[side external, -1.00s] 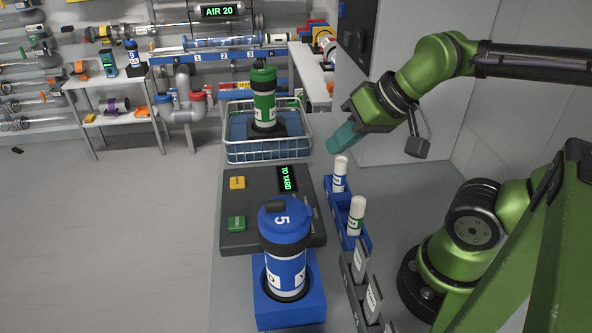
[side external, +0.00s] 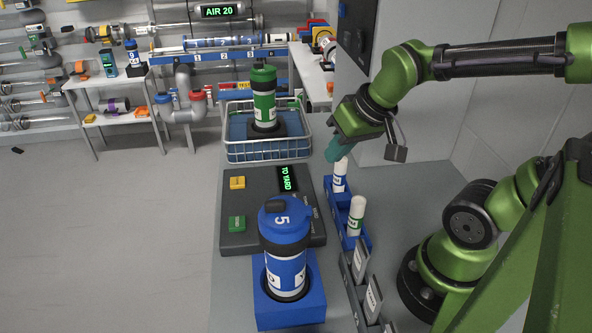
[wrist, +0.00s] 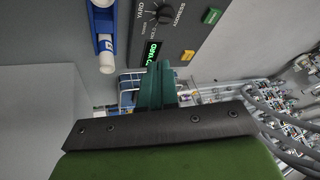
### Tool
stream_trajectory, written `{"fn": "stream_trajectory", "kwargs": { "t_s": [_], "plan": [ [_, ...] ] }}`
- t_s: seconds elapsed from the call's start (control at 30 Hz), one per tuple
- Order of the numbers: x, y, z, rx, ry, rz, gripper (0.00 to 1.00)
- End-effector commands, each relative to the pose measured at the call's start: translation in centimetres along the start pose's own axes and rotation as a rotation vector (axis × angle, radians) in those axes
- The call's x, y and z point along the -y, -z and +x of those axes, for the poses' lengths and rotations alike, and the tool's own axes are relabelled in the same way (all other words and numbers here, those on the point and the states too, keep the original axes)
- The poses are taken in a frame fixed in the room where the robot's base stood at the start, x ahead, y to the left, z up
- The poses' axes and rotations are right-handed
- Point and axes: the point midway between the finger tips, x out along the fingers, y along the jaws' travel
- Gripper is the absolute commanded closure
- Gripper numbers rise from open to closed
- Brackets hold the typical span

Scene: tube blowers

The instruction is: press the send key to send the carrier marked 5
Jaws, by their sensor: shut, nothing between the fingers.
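The blue carrier marked 5 (side external: 284,252) stands upright in a blue holder (side external: 290,312) at the front of the bench. Behind it is a dark control panel (side external: 262,220) with a yellow key (side external: 237,183), a green key (side external: 237,223) and a lit display (side external: 288,179) reading TO YARD. The key labels are too small to read. My gripper (side external: 331,158) is shut and empty, above the bench beyond the panel's far right corner, apart from both keys. The wrist view shows its closed green fingers (wrist: 157,70), the panel's knob (wrist: 160,14), green key (wrist: 211,16) and yellow key (wrist: 187,55).
A green carrier (side external: 263,95) stands in a wire basket (side external: 268,152) behind the panel. A blue rack (side external: 358,240) with white-capped tubes (side external: 356,214) runs along the panel's right side, near my fingers.

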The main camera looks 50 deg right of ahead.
Motion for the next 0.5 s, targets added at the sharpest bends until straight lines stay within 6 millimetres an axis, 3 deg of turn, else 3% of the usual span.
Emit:
{"fn": "stream_trajectory", "kwargs": {
  "t_s": [0.13,0.27,0.37,0.5],
  "plan": [
    [-1.0,1.3,4.5,0.049,-0.133,-0.217,1.00],
    [-0.3,2.5,8.3,0.066,-0.151,-0.482,1.00],
    [1.4,3.3,11.1,0.050,-0.101,-0.709,1.00],
    [6.0,4.3,13.6,-0.048,0.037,-1.028,1.00]
  ]
}}
